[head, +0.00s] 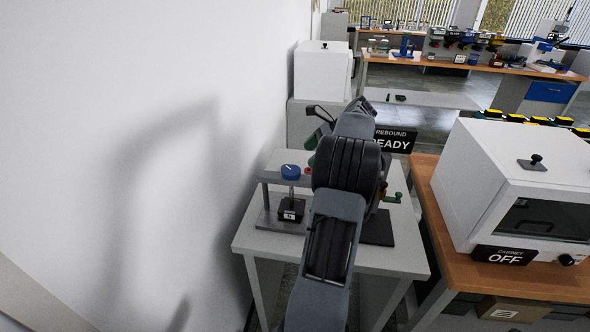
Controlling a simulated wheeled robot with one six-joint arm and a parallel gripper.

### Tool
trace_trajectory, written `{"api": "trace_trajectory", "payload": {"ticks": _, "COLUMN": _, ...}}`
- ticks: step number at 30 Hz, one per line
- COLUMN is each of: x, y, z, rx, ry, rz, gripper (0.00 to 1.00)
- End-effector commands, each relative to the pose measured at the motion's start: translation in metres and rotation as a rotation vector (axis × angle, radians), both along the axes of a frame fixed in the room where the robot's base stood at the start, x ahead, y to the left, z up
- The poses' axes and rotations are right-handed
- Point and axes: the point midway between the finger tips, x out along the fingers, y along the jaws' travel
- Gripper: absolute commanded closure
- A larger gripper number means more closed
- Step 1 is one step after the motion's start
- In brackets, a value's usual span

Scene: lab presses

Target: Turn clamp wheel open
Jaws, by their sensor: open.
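A blue round knob (290,171) sits on top of a small grey press stand at the left of the grey table. It is the clearest wheel-like part in view; I cannot tell for sure that it is the clamp wheel. A green handle (394,197) shows to the right of my arm, and a dark green part shows just left of it. My gripper (318,113) shows only partly as dark curved pieces at the far end of my arm, open and apart from the blue knob. My arm hides the middle of the table and much of the equipment there.
The grey table (255,240) stands beside a white wall at left. A black sign ending in "READY" (394,140) stands behind. A white cabinet (500,170) marked OFF is on the wooden bench at right. A small red part (308,170) is near the blue knob.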

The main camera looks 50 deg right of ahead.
Motion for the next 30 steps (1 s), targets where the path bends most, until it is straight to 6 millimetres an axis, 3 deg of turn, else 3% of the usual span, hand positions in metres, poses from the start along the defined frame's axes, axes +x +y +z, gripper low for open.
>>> {"api": "trace_trajectory", "payload": {"ticks": 6, "x": 0.020, "y": 0.021, "z": -0.028, "rx": 0.000, "ry": 0.001, "rz": 0.002, "gripper": 0.12}}
{"api": "trace_trajectory", "payload": {"ticks": 15, "x": 0.035, "y": 0.038, "z": -0.051, "rx": -0.001, "ry": 0.001, "rz": 0.001, "gripper": 0.12}}
{"api": "trace_trajectory", "payload": {"ticks": 28, "x": 0.038, "y": 0.041, "z": -0.056, "rx": -0.002, "ry": 0.000, "rz": 0.000, "gripper": 0.12}}
{"api": "trace_trajectory", "payload": {"ticks": 30, "x": 0.038, "y": 0.041, "z": -0.056, "rx": -0.002, "ry": 0.000, "rz": 0.000, "gripper": 0.18}}
